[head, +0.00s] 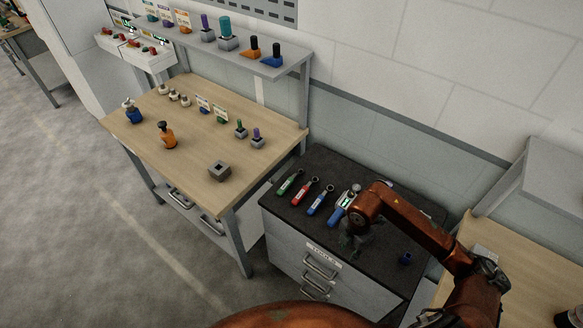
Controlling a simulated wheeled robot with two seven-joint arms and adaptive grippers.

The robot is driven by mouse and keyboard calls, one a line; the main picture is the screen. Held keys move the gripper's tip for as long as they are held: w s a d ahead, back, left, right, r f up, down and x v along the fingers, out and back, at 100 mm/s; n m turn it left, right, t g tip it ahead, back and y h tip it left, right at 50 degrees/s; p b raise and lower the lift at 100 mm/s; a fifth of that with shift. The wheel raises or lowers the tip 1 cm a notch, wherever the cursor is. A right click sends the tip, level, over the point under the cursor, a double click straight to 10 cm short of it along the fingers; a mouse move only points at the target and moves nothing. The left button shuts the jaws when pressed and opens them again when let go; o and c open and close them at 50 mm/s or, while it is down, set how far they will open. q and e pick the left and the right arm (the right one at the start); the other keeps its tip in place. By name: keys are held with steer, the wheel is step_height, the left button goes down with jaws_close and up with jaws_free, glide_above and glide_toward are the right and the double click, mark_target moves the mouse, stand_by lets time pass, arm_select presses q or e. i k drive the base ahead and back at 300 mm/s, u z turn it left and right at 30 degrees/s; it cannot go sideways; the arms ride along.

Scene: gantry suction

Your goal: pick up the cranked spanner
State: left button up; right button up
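Several hand tools lie in a row on the dark top of the drawer cabinet (300,170). They include a green-handled tool (289,183), a red-handled tool (305,191) and a blue-handled tool (320,200). A wider blue and light-grey tool (338,213) lies at the right of the row, partly behind my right arm. I cannot tell which of these is the cranked spanner. My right gripper (352,243) points down over the cabinet top, just right of the row. It is small and dark, and its fingers are hard to make out. My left gripper is out of view.
A small blue object (405,258) sits at the cabinet's right side. A wooden workbench (190,150) with small parts and a grey block (219,171) stands to the left. Another wooden table (530,270) and a grey shelf (560,185) are at the right.

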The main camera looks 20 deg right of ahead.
mark_target(304, 191)
steer(key=z, duration=0.75)
steer(key=i, duration=0.9)
steer(key=u, duration=1.4)
